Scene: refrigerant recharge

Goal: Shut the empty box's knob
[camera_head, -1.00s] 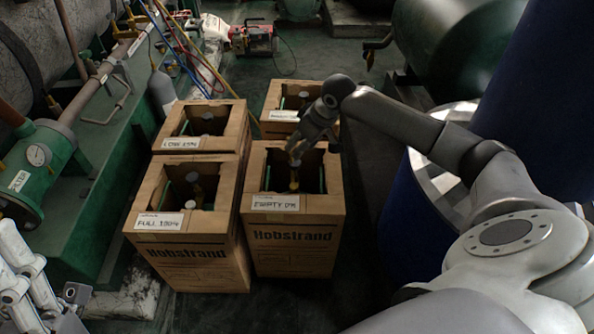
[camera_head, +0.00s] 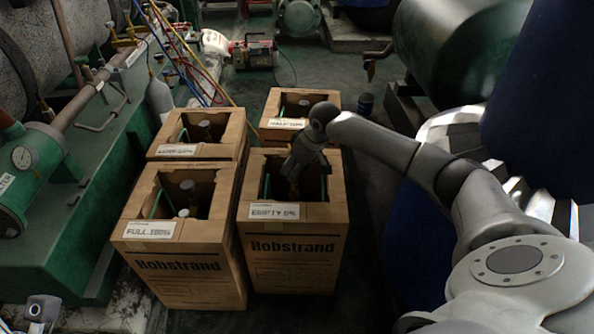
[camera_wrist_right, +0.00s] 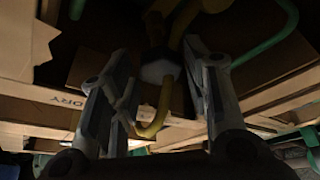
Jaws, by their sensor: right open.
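The empty box (camera_head: 290,250) is the front right cardboard carton, open at the top, with a white label (camera_head: 274,211) on its front edge. My right gripper (camera_head: 294,188) reaches down into its opening and hides most of the valve there. In the right wrist view my right gripper (camera_wrist_right: 160,88) is open, with one finger on each side. Between the fingers show a pale, blunt valve part (camera_wrist_right: 160,71) and a curved yellow piece (camera_wrist_right: 158,118); contact cannot be told in the dark. Green bars (camera_wrist_right: 272,42) show beside them. My left gripper is out of view; only a bit of arm shows bottom left.
The box marked full (camera_head: 175,265) stands close on the left, with two more cartons (camera_head: 205,130) (camera_head: 300,105) behind. A blue drum (camera_head: 400,235) is on the right, green machinery (camera_head: 75,200) on the left. Hoses (camera_head: 185,55) hang behind.

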